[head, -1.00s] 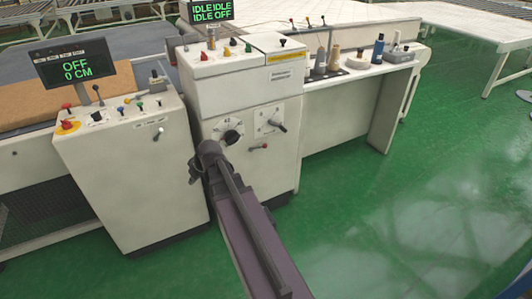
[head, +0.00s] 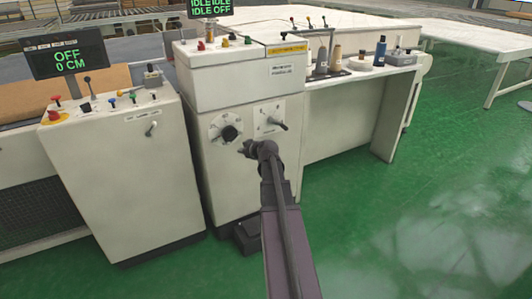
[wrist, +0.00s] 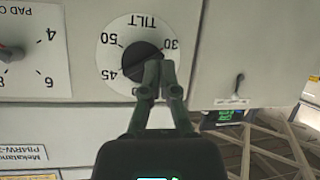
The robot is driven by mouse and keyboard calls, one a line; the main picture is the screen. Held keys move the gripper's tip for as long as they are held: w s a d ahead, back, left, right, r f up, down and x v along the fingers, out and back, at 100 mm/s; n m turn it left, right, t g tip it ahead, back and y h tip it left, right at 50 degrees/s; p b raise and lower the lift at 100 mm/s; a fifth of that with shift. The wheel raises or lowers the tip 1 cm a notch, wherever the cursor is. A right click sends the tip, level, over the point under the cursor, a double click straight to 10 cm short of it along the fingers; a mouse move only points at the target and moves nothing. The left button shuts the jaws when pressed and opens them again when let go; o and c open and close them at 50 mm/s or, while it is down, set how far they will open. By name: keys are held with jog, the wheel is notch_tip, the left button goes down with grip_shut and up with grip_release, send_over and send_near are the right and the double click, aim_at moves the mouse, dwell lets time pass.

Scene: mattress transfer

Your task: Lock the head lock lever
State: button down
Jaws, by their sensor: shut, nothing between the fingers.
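No readable label names the head lock lever, so I cannot tell which control it is. The black tilt knob (head: 230,132) is beside the plate; in the upside-down wrist view the knob (wrist: 140,55) is partly behind my fingers. My gripper (head: 244,148) is shut and empty, in front of the middle cabinet just below the knob. I cannot tell whether it touches (wrist: 159,68).
The left cabinet (head: 125,190) has buttons, levers and a screen (head: 68,55) reading OFF, 0 CM. A side table (head: 350,80) with bottles and spools stands right of the middle cabinet (head: 245,95). Green floor (head: 430,190) is open at the right.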

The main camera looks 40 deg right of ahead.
jog(key=s+d+f+h+b, duration=0.1)
jog(key=d+h+b, duration=0.1)
jog(key=d, duration=0.5)
jog(key=s+d+f+m+t+h+b, duration=0.1)
jog(key=s+d+h+b, duration=0.1)
jog(key=d, duration=0.5)
jog(key=shift+s+d+f+t+b, duration=0.2)
jog(key=shift+d+f+t+b, duration=0.15)
jog(key=shift+b, duration=0.2)
jog(key=shift+w, duration=0.15)
jog(key=w+d+f+b, duration=0.4)
jog(key=w+f+b, duration=0.2)
jog(key=w, duration=0.4)
jog(key=shift+w+d, duration=0.15)
jog(key=shift+d, duration=0.1)
jog(key=shift+f, duration=0.1)
